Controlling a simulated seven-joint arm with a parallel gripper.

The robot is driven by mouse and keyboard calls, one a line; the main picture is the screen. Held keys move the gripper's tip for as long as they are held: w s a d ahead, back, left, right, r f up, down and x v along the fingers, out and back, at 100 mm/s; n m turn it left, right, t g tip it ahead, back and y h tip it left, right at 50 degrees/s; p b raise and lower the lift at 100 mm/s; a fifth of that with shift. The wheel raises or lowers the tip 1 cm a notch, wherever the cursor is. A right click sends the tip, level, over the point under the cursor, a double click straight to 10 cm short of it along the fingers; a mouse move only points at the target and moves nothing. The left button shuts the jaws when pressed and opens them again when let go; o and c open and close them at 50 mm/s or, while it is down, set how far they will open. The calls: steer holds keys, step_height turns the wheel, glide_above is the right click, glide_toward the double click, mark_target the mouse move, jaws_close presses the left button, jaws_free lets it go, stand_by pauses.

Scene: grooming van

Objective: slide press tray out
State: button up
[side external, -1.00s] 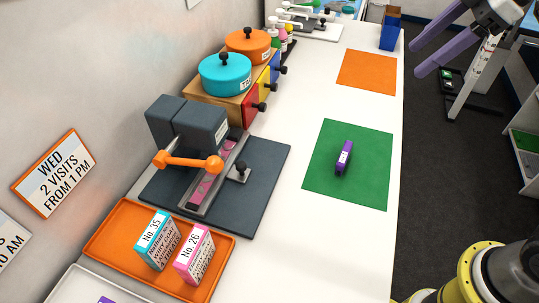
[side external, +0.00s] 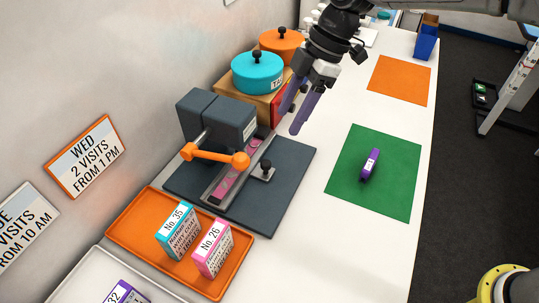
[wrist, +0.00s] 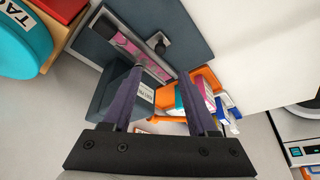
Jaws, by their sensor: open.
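The press (side external: 217,123) is a dark grey block on a dark base plate (side external: 285,190), with an orange lever (side external: 215,155) across its front. Its metal tray (side external: 213,194) is a narrow channel holding a pink strip (side external: 229,184), with its far end under or beside the block. A small black knob (side external: 265,164) stands on a bracket at the tray's right side. My gripper (side external: 288,120) is open and empty, fingers pointing down, above and beyond the knob. In the wrist view, the tray (wrist: 150,65) and knob (wrist: 160,42) show beyond the fingertips (wrist: 160,72).
An orange tray (side external: 135,222) with two boxes stands in front of the press. Teal (side external: 258,75) and orange pots sit on a wooden drawer unit behind it, close to my gripper. A green mat (side external: 395,190) with a purple object lies right; white counter between is clear.

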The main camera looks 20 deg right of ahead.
mark_target(267, 163)
steer(key=x, duration=1.2)
steer(key=shift+f, duration=0.1)
steer(key=shift+d, duration=0.1)
jaws_close()
stand_by(0.9)
